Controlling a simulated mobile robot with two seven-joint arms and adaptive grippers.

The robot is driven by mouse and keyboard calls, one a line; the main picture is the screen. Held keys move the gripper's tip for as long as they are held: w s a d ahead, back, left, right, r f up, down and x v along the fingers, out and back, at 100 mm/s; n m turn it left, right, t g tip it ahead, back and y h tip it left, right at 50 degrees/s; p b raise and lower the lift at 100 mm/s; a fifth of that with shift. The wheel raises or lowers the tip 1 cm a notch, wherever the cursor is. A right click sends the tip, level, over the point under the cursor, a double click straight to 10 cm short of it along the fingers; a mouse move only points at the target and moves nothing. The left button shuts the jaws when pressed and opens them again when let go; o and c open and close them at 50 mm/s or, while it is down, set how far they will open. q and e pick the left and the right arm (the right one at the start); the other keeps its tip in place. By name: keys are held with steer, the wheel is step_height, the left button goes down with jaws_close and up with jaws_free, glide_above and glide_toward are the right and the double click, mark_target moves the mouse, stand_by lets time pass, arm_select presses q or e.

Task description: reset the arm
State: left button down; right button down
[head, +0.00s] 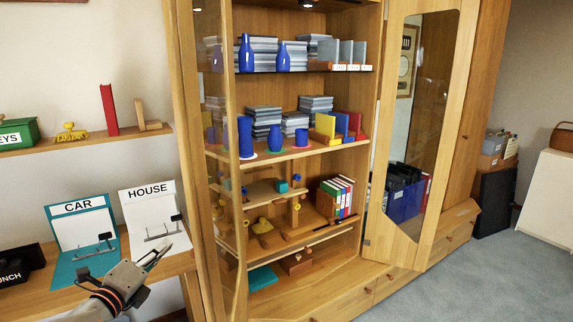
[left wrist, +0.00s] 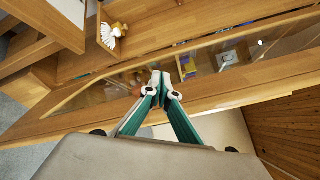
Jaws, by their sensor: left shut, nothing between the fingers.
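My left gripper (head: 158,252) is at the lower left of the head view, on my left arm (head: 112,290). It is in front of the desk edge, near the HOUSE board (head: 150,215) and the CAR board (head: 82,240). In the left wrist view the two green fingers with pale tips (left wrist: 165,78) come together, shut and empty. Behind them are the wooden cabinet's frame and glass. I cannot tell from these views how far the gripper is from the cabinet. My right gripper is in neither view.
A tall wooden cabinet (head: 300,151) holds blue vases, books and binders; its glazed door (head: 417,110) stands at the right. A wall shelf (head: 85,141) carries a green KEYS box (head: 18,134), a red book (head: 109,110) and a wooden brace (head: 146,118). Carpet (head: 480,270) is clear at the right.

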arm_select(q)
steer(key=s+d+f+n+g, duration=0.1)
steer(key=s+d+f+n, duration=0.1)
steer(key=s+f+n, duration=0.35)
steer(key=s+d+f+n+g, duration=0.1)
steer(key=s+d+f+n, duration=0.15)
steer(key=f, duration=0.65)
steer(key=s+d+f+n+g, duration=0.1)
steer(key=s+d+f+n, duration=0.15)
steer(key=s+f, duration=0.35)
steer(key=s+d+f+n+g, duration=0.3)
steer(key=s+f+n, duration=0.8)
steer(key=s+f, duration=0.3)
steer(key=s, duration=0.2)
steer(key=shift+s+d+f+y, duration=0.25)
steer(key=shift+s+f+y, duration=0.05)
steer(key=shift+s+y, duration=0.1)
steer(key=shift+d+n, duration=0.1)
steer(key=shift+n, duration=0.15)
